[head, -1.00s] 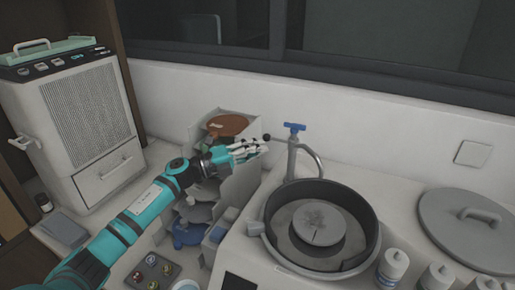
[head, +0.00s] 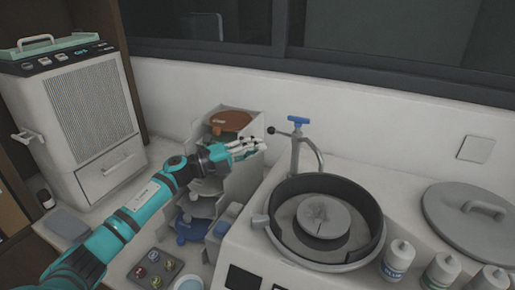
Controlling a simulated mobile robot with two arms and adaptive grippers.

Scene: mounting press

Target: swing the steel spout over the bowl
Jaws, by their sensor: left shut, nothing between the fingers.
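The steel spout (head: 316,154) curves to the right from an upright steel post with a blue handle (head: 298,121) on top. Its lower end is at the back rim of the bowl (head: 376,238); I cannot tell if it is over the opening. A lever with a black ball end (head: 271,131) sticks out to the left of the post. The dark, round bowl holds a grey disc (head: 323,217). My left gripper (head: 262,146) is shut and empty, just below and left of the black ball, seemingly apart from it. My right gripper is not in view.
A grey lid (head: 455,228) lies right of the bowl, with several bottles (head: 397,260) in front. A rack of discs (head: 231,121) stands behind and below my left arm. A white cabinet machine (head: 85,130) stands at the left. The wall is close behind.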

